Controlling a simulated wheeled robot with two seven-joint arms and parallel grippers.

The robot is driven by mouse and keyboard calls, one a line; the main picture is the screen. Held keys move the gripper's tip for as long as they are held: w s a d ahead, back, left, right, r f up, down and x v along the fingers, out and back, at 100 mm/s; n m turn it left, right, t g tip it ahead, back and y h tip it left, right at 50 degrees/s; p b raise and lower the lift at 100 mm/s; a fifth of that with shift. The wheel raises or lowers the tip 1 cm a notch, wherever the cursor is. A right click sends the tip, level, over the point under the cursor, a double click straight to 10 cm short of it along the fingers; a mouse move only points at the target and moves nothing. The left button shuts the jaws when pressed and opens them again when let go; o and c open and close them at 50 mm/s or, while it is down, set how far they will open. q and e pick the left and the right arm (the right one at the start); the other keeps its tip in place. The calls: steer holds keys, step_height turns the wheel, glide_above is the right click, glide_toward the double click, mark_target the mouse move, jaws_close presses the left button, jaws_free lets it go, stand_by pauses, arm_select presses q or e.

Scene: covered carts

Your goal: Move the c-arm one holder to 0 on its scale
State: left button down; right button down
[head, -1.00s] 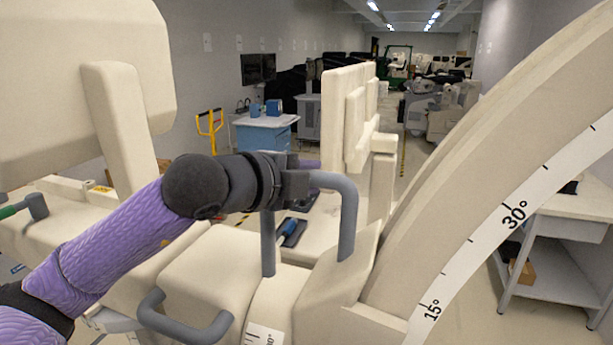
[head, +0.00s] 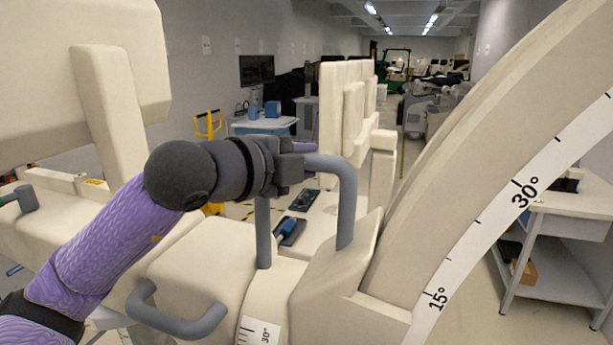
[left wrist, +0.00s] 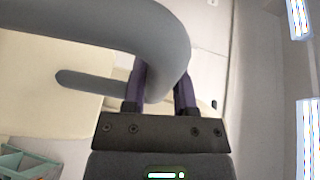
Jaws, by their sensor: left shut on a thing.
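The c-arm's large cream arc (head: 460,180) rises at the right in the head view, with a white scale strip (head: 476,230) showing 15° and 30°. The cream holder (head: 330,285) sits around the arc's lower part, with an upright grey handle (head: 347,205) and a lower grey loop handle (head: 180,327). The 0 mark is out of view. My right gripper is not in view.
A white table (head: 565,245) with a lower shelf stands at the right. A cream upright panel (head: 343,115) stands behind the holder. A large cream unit (head: 110,70) fills the upper left. A blue-topped cart (head: 263,125) and a yellow frame (head: 208,124) are farther back.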

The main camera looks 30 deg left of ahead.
arm_select(q)
steer(key=shift+s+d+f, duration=0.15)
steer(key=shift+s+d, duration=0.05)
steer(key=shift+s, duration=0.25)
steer(key=shift+s+d+f, duration=0.15)
steer(key=shift+s, duration=0.25)
steer(key=c, duration=0.6)
jaws_free()
steer(key=shift+s+r, duration=0.15)
steer(key=shift+s, duration=0.2)
steer(key=shift+o, duration=1)
steer(key=shift+w, duration=0.1)
steer(key=b+v, duration=0.6)
steer(key=v, duration=0.3)
steer(key=shift+s+a, duration=0.25)
steer(key=shift+s, duration=0.05)
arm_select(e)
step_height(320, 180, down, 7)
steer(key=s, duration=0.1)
arm_select(q)
steer(key=shift+r, duration=0.15)
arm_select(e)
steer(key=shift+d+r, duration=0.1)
